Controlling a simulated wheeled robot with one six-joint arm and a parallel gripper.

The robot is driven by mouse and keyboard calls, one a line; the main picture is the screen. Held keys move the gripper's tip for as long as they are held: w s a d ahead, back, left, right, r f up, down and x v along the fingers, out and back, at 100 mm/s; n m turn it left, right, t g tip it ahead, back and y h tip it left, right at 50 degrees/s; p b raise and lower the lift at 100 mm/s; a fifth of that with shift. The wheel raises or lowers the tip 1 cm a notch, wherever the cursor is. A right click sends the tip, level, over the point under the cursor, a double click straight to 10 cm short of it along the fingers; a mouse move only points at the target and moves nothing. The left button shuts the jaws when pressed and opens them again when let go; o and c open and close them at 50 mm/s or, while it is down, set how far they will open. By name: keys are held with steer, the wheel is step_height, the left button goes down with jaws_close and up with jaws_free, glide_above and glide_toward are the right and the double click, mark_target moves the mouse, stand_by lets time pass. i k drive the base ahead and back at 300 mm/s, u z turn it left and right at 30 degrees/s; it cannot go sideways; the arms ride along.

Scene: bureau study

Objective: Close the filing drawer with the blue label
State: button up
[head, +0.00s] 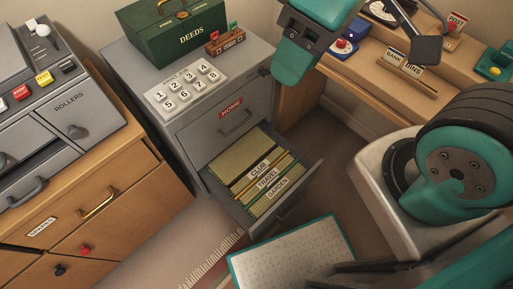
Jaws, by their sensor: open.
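A grey filing cabinet (187,128) stands at the centre in the head view. Its lower drawer (312,172) is pulled out and holds files with tabs marked CLUB, TRAVEL and GARDEN. The outside of this drawer's front faces away, so any label on it is hidden. The drawer above (216,131) is shut and has a red HOME label (231,108). No blue label shows. My gripper (300,48), teal and dark grey, appears at the top centre, apart from the open drawer. It is open, with nothing visible in it; its fingertips are not clearly shown.
A green DEEDS box (185,42), a number pad (183,88) and a small brown stamp holder (224,41) stand on the cabinet. A wooden dresser (120,215) is at left. A desk (375,72) with a lamp (412,45) is at upper right. Floor shows below the drawer.

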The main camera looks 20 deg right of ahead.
mark_target(230, 172)
steer(key=k, duration=1.45)
